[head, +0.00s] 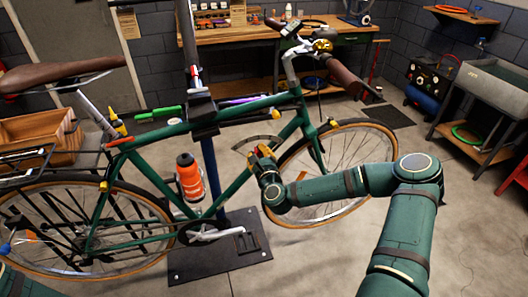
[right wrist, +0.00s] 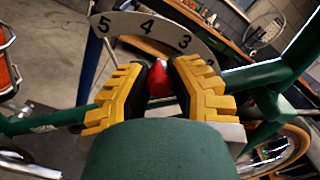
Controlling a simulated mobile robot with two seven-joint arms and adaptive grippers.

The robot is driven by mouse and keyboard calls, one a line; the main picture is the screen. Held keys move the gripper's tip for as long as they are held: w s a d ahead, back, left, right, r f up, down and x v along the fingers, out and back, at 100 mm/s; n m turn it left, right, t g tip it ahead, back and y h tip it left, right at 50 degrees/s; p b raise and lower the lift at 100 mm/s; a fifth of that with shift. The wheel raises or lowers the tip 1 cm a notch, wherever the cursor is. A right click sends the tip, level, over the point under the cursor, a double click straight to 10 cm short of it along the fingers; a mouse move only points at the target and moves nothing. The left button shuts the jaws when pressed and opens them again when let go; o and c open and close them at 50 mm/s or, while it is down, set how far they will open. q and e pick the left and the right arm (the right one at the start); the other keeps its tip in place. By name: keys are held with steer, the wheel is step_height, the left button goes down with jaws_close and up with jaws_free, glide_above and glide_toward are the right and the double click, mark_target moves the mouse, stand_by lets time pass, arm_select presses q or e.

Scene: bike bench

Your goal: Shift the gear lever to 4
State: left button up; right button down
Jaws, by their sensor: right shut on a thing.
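A pale curved gear plate (right wrist: 165,31) with black numbers 5, 4, 3 and a partly covered further number arcs across the top of the right wrist view. In the head view the gear plate (head: 250,141) sits by the bike's down tube. My right gripper (head: 260,154) is at it, with yellow fingers. In the right wrist view my right gripper (right wrist: 160,78) is shut on the red knob of the gear lever (right wrist: 158,82), below the 4 and 3. The lever's shaft is hidden, so its exact number cannot be read. My left gripper is out of view.
The green bike frame (head: 235,185) is clamped to a stand with a dark base plate (head: 222,262). An orange bottle (head: 188,178) is on the frame. A workbench (head: 240,35) stands behind. Bare floor lies right of the front wheel.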

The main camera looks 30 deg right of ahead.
steer(key=shift+w+a+f+n, duration=0.1)
steer(key=shift+a+n, duration=0.35)
steer(key=shift+n, duration=0.15)
steer(key=shift+w+a+f+n, duration=0.1)
steer(key=shift+a+n, duration=0.3)
steer(key=shift+n, duration=0.2)
steer(key=c, duration=0.8)
jaws_free()
steer(key=v, duration=1.2)
steer(key=shift+f, duration=0.1)
